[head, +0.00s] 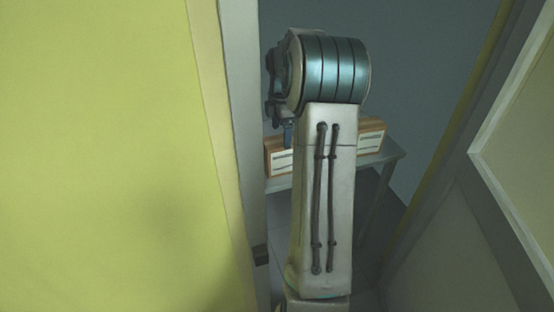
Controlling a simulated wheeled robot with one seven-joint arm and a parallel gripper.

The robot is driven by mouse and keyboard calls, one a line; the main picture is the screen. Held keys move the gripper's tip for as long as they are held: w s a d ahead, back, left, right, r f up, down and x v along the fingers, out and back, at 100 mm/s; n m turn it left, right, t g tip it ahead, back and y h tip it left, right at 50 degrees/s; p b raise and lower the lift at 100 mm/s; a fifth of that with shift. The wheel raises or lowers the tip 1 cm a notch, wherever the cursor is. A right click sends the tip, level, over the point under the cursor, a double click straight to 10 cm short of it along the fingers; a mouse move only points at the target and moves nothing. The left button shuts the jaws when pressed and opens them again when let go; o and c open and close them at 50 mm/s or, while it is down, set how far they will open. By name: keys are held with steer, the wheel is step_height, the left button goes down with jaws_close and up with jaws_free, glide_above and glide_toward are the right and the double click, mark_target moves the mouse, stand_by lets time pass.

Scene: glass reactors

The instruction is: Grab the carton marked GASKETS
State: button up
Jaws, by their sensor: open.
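Two brown cartons with pale label fronts stand on a grey table beyond the doorway. The left carton (279,161) shows to the left of my arm, and the right carton (371,137) shows to its right. The lettering is too small to read, so I cannot tell which is marked GASKETS. My gripper (288,134) shows only in part, pointing down just above the left carton in the picture. It is open and holds nothing that I can see. My arm hides the middle of the table and parts of both cartons.
The grey table (393,155) stands against a dark wall. A yellow wall (95,150) with a pale door frame (243,120) is close on the left. A grey panelled door (490,190) stands on the right. The passage between is narrow.

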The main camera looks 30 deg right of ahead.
mark_target(281, 148)
steer(key=shift+a+f, duration=0.1)
steer(key=shift+f, duration=0.85)
steer(key=shift+d+f+b, duration=0.2)
steer(key=shift+f+b, duration=0.55)
steer(key=shift+f, duration=1.9)
steer(key=c, duration=1.2)
